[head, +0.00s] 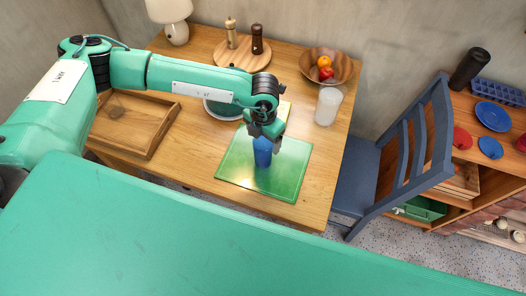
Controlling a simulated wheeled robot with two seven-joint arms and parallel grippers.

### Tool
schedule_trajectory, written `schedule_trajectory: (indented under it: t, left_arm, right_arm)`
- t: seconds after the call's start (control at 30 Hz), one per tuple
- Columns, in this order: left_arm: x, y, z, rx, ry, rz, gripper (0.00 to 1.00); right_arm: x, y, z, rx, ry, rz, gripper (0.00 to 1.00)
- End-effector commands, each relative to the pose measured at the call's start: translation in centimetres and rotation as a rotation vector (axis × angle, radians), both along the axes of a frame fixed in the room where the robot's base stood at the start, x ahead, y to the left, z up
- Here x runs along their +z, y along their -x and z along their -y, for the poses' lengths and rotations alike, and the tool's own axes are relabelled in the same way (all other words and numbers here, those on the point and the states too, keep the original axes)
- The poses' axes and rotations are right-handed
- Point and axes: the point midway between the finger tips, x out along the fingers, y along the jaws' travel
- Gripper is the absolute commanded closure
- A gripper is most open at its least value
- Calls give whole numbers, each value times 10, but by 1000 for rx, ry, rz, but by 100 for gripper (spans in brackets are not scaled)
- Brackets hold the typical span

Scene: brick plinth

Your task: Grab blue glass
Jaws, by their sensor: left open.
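The blue glass (262,153) stands upright on a green mat (290,172) on the wooden table (200,167). My left gripper (262,138) is open and points down right at the top of the glass. Its fingers overlap the rim in this view, and I cannot tell whether they touch it. The top of the glass is partly hidden by the gripper. My right gripper is not in view.
A white frosted cup (328,106), a fruit bowl (326,67) and a round board (242,54) with two mills stand behind. A wooden tray (134,123) is at left. A blue chair (390,160) stands right of the table.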

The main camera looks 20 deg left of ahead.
Motion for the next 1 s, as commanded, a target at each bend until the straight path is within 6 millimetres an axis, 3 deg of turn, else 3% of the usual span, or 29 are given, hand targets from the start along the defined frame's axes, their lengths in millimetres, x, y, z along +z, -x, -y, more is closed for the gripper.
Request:
schedule_trajectory:
  t: [0.17,0.47,0.73,0.77,1.0]
  left_arm:
    - [-10,0,0,0,-1,0,21]
    - [-50,1,-1,-1,-1,-2,21]
    - [-55,1,-1,-1,1,1,21]
    - [-55,1,-1,-1,1,1,23]
    - [-55,1,-1,0,1,1,70]
  right_arm:
    - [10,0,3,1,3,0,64]
    - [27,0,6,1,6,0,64]
    - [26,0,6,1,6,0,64]
    - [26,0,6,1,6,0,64]
    - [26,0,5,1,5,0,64]
